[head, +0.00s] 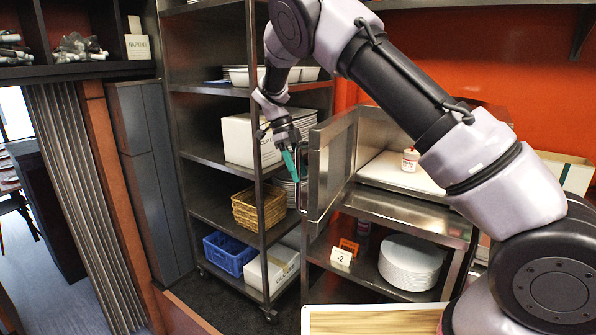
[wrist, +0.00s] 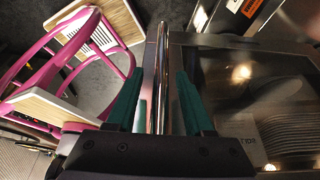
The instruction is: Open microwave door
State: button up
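The microwave (head: 371,138) is a stainless steel box on a steel table, partly hidden behind my arm. Its door (head: 332,165) stands swung out to the left, with its steel inner side toward the head camera. A thin upright handle (head: 301,188) is on the outer side, near the free edge. My gripper (head: 294,160), with teal fingers, is at this handle. In the wrist view, the handle bar (wrist: 161,75) runs between the fingers of my gripper (wrist: 163,103). The fingers are apart, with a gap beside the bar. The dark door glass (wrist: 250,85) reflects plates.
A tall metal rack (head: 259,190) with boxes, a wicker basket (head: 258,207) and a blue crate (head: 229,254) stands close left of the door. A white cup (head: 410,160) is right of the door. A pink chair (wrist: 65,60) shows in the wrist view.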

jog(key=v, duration=1)
jog(key=shift+r, duration=0.4)
jog(key=shift+a, duration=0.15)
